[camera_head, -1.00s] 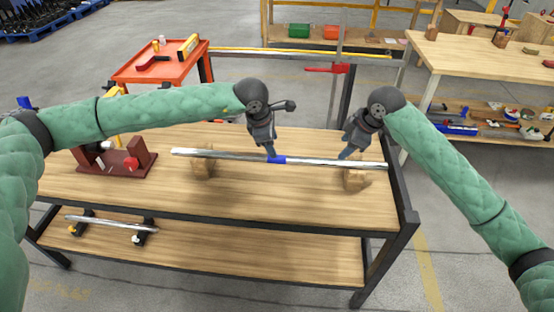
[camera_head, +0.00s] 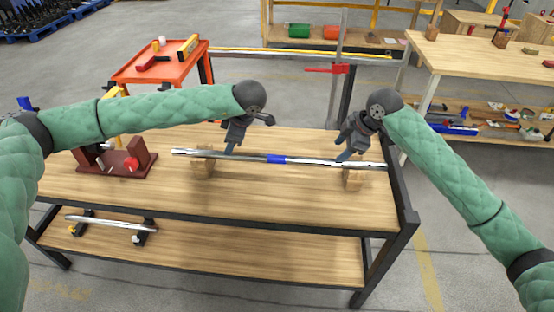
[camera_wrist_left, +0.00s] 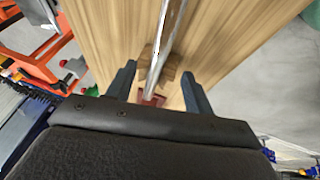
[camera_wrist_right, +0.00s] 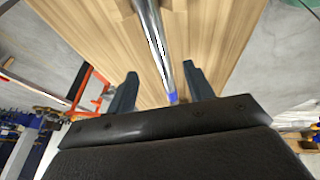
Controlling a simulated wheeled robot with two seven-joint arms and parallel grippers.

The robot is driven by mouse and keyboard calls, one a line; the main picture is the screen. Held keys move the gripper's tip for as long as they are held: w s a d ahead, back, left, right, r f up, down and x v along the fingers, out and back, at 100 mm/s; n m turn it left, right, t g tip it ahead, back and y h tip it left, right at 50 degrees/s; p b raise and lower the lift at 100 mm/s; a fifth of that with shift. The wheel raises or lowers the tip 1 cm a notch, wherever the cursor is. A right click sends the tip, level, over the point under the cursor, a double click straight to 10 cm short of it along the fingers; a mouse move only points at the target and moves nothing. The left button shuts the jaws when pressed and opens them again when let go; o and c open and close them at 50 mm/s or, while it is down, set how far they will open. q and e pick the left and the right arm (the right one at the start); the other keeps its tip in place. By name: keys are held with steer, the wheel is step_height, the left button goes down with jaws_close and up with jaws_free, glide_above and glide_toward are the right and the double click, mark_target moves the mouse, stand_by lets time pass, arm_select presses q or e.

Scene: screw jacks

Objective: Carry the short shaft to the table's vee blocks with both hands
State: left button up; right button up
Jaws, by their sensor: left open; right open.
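A bright steel shaft with a blue band (camera_head: 310,162) lies across two wooden vee blocks, the left one (camera_head: 202,168) and the right one (camera_head: 353,179), on the table top. My left gripper (camera_head: 230,150) is open above the shaft, between the left block and the blue band. In the left wrist view the shaft (camera_wrist_left: 166,38) runs between its open fingers (camera_wrist_left: 160,88), with a wooden block below. My right gripper (camera_head: 343,157) is open at the shaft near the right block. In the right wrist view the shaft (camera_wrist_right: 158,45) runs between its fingers (camera_wrist_right: 160,82). I cannot tell contact.
Another steel shaft (camera_head: 108,222) rests on dark supports on the lower shelf (camera_head: 255,262). A dark red stand (camera_head: 118,165) is at the table's left. An orange tool cart (camera_head: 140,75) and a wooden bench (camera_head: 470,55) stand behind. The table's front strip (camera_head: 270,200) is clear.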

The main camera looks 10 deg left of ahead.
mark_target(236, 155)
arm_select(q)
steer(key=shift+x, duration=3.65)
arm_select(e)
steer(key=shift+x, duration=3.6)
arm_select(q)
steer(key=shift+s, duration=0.1)
jaws_close()
arm_select(e)
jaws_close()
arm_select(q)
steer(key=shift+r, duration=0.3)
arm_select(e)
steer(key=shift+w+r, duration=0.1)
steer(key=shift+r, duration=0.15)
